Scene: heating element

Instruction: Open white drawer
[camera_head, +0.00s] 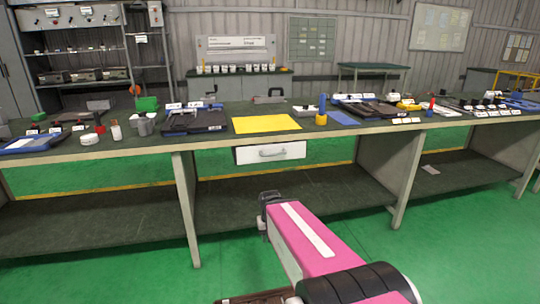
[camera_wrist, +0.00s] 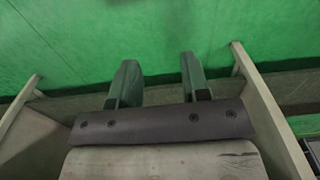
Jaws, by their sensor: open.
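The white drawer (camera_head: 270,153) hangs under the front edge of the long workbench, below the yellow sheet. My pink arm reaches up from the bottom right in the head view. My gripper (camera_head: 266,196) is in front of the bench, below the drawer and apart from it. In the wrist view my gripper (camera_wrist: 157,85) shows two dark fingers spread apart with nothing between them. The drawer and its handle cannot be made out in the wrist view.
The workbench (camera_head: 215,144) carries a yellow sheet (camera_head: 266,124), a blue cylinder (camera_head: 322,110) and several trays and tools. Bench legs stand left (camera_head: 186,205) and right (camera_head: 405,180) of the drawer. A lower shelf (camera_head: 235,205) runs beneath. The green floor in front is open.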

